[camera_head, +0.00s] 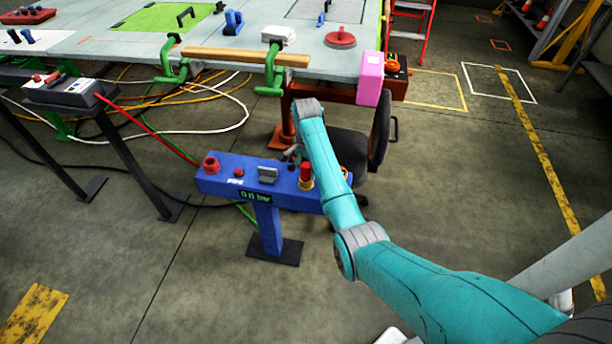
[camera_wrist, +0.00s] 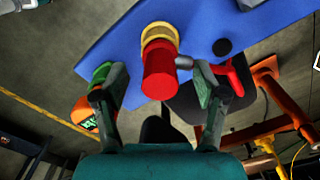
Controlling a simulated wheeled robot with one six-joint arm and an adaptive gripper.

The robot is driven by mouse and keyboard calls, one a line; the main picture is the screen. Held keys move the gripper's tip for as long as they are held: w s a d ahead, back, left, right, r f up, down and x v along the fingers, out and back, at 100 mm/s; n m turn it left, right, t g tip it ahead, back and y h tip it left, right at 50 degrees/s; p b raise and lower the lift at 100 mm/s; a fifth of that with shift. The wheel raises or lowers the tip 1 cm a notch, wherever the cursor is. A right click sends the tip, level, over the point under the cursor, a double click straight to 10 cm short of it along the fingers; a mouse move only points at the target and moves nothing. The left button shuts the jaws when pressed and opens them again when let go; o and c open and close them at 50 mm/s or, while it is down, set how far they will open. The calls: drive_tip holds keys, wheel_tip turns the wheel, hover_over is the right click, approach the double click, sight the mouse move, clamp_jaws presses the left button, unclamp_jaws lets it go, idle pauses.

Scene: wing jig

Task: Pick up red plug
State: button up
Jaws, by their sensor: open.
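The red plug (camera_head: 305,171) stands in a brass-coloured ring on top of the blue stand (camera_head: 240,178), near its right end. In the wrist view the red plug (camera_wrist: 159,78) points toward the camera, with the yellow ring (camera_wrist: 160,34) at its base. My gripper (camera_wrist: 155,84) is open, one finger on each side of the plug, apart from it in the picture. In the head view my gripper (camera_head: 294,153) is small and partly hidden by my arm, just above and behind the plug. I cannot tell the remaining distance in depth.
The blue stand also carries a red knob (camera_head: 211,163), a small red button (camera_head: 238,172) and a grey block (camera_head: 268,175). A dark chair seat (camera_head: 348,150) is close behind it. The workbench (camera_head: 120,42) with green clamps stands at the back. Cables lie on the floor.

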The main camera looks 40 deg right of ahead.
drive_tip(key=shift+f, duration=1.25)
drive_tip(key=c, duration=1.2)
wheel_tip(320, 180, up, 10)
drive_tip(key=shift+r, duration=0.1)
